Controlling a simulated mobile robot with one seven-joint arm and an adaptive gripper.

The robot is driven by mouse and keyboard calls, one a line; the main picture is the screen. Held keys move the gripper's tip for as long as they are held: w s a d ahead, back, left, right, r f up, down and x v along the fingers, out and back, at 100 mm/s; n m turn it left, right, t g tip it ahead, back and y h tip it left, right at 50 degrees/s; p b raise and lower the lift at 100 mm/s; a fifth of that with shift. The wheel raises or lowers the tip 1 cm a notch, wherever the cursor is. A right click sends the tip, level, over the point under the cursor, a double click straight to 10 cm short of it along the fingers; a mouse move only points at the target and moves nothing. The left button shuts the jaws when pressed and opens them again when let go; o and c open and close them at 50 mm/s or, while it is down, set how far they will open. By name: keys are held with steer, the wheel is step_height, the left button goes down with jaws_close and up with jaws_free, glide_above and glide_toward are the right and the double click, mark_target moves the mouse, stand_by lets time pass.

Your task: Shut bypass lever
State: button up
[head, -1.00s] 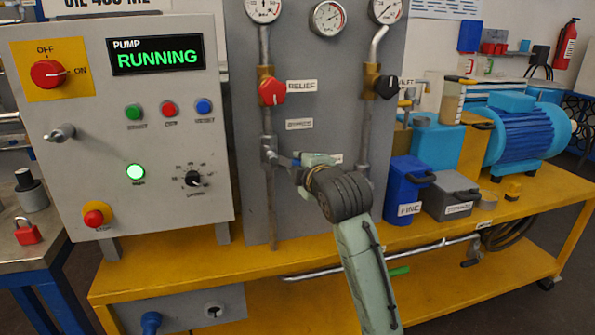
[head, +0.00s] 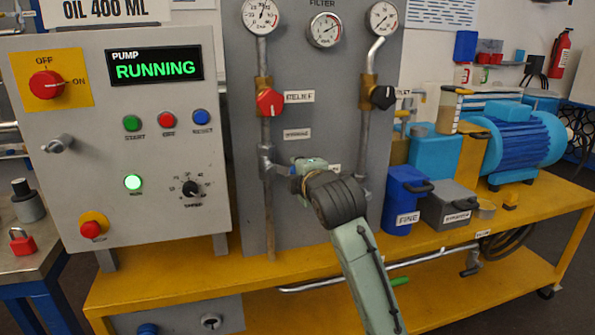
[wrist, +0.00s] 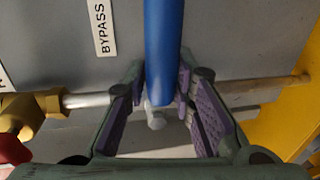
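The bypass lever (wrist: 164,50) is a blue handle in the wrist view, running from the top edge to a rounded end near the middle. My gripper (wrist: 161,88) has its two purple-padded fingers on either side of the lever, spread apart. I cannot tell whether the pads touch it. The BYPASS label (wrist: 101,27) is on the grey panel to the left of the lever. In the head view, my gripper is at the pipework below the bypass label (head: 297,133), and my wrist hides the lever.
A red relief knob (head: 269,102) sits above on the left pipe, and a black knob (head: 383,97) on the right pipe. A blue FINE container (head: 405,200) stands right of my arm on the yellow bench (head: 190,270). The pump display (head: 156,69) reads RUNNING.

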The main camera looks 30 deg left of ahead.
steer(key=o, duration=0.4)
steer(key=shift+c, duration=0.2)
steer(key=v, duration=1.2)
steer(key=shift+r, duration=0.1)
